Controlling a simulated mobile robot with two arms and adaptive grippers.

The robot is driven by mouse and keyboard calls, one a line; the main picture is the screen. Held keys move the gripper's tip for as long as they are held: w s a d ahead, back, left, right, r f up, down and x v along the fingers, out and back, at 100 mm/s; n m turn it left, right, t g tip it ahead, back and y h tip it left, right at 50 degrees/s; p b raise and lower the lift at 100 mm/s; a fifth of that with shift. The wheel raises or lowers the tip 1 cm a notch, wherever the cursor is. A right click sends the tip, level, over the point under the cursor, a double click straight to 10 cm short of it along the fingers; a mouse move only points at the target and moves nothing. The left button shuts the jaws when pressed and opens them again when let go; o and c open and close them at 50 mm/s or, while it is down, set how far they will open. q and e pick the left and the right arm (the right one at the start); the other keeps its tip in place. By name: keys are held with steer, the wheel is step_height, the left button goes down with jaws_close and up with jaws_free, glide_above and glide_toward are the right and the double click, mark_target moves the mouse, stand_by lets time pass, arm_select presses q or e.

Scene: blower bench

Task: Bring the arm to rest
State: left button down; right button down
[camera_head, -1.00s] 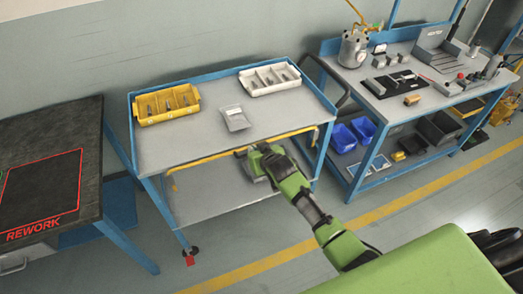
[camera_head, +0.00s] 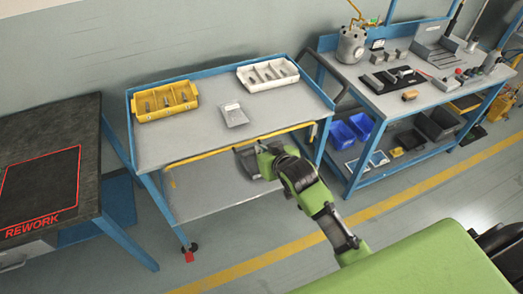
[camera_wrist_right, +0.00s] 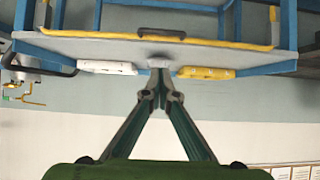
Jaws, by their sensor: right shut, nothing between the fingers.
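My right arm is green with dark joints and reaches in from the lower right in the head view. Its right gripper (camera_head: 241,160) is in front of the cart's near edge, below the height of the cart top. In the right wrist view the gripper's two fingers (camera_wrist_right: 160,94) meet at the tips, shut with nothing between them. The cart (camera_head: 190,147) has a grey top and a blue frame, and the gripper hides part of its lower shelf. My left gripper is not in view.
A yellow bin (camera_head: 166,101), a white bin (camera_head: 268,75) and a small grey tray (camera_head: 233,114) are on the cart. A dark rework table (camera_head: 84,128) stands left. A blue-framed bench (camera_head: 439,92) stands right. Open floor (camera_head: 237,240) lies in front of the cart.

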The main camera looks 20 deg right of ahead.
stand_by(0.4)
steer(key=s+f+g+b, duration=0.15)
steer(key=s+f, duration=0.45)
steer(key=f, duration=0.6)
steer(key=s+d+f+n+g+b, duration=0.15)
steer(key=s+f, duration=0.45)
steer(key=f, duration=0.6)
steer(key=s+f+m+g+b, duration=0.15)
steer(key=s+f, duration=0.45)
steer(key=f, duration=0.6)
steer(key=s+f+g, duration=0.2)
steer(key=s+f, duration=0.4)
steer(key=s, duration=0.5)
steer(key=s+f+n+g+b, duration=0.1)
steer(key=s+f, duration=0.5)
steer(key=s, duration=0.5)
steer(key=s+d+f+n+g, duration=0.1)
steer(key=s+f+g, duration=0.1)
steer(key=s+f, duration=0.4)
steer(key=s, duration=0.4)
steer(key=shift+s+g, duration=0.35)
steer(key=shift+s, duration=0.05)
